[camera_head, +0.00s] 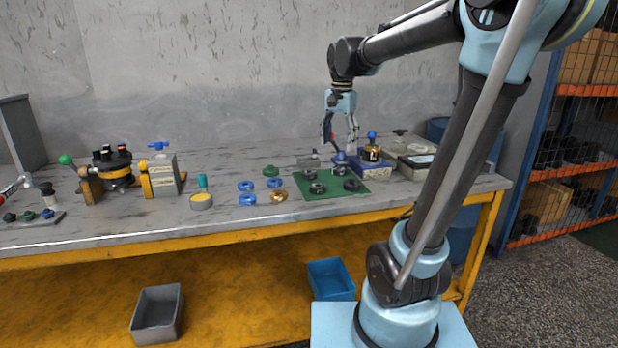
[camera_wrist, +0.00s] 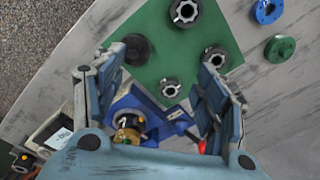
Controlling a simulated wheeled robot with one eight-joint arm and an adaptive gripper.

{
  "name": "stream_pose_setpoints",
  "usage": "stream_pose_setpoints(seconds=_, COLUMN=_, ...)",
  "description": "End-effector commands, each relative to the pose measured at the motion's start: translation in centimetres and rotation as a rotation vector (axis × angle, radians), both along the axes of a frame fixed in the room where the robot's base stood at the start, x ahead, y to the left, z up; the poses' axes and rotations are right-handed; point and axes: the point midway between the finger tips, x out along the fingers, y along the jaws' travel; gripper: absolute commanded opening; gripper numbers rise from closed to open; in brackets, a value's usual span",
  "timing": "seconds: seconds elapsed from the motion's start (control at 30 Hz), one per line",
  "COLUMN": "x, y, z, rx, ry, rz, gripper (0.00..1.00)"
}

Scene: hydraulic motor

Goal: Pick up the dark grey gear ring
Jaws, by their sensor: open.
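Several dark ring-shaped parts lie flat on a green mat (camera_head: 308,193). A large dark grey toothed ring (camera_wrist: 185,13) is at the mat's front, also in the head view (camera_head: 317,188). A similar ring (camera_wrist: 214,57) lies behind it, and a smaller grey one (camera_wrist: 170,88) is nearest the blue fixture. A plain, near-black ring (camera_wrist: 138,49) lies at the mat's right in the head view (camera_head: 352,185). I cannot tell surely which is the gear ring meant. My gripper (camera_head: 341,147) is open and empty, above the table behind the mat; its fingers (camera_wrist: 162,72) show at both sides in the wrist view.
A blue fixture (camera_head: 372,166) with a blue-knobbed part stands right of the mat, below my gripper. Blue rings (camera_head: 247,199), a green ring (camera_head: 271,171) and a brass ring (camera_head: 279,196) lie left.

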Motion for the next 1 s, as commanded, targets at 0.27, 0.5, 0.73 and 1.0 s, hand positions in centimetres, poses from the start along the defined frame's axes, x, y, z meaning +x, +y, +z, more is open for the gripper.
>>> stream_pose_setpoints(seconds=0.27, x=6.4, y=6.2, z=2.7, rx=-0.003, ry=0.039, rz=-0.171, gripper=0.67)
stream_pose_setpoints(seconds=0.5, x=8.6, y=8.7, z=3.3, rx=-0.008, ry=0.054, rz=-0.245, gripper=0.67)
stream_pose_setpoints(seconds=0.73, x=8.8, y=8.9, z=0.8, rx=-0.009, ry=0.055, rz=-0.253, gripper=0.67)
stream_pose_setpoints(seconds=1.0, x=8.8, y=8.9, z=-3.9, rx=-0.008, ry=0.055, rz=-0.252, gripper=0.67)
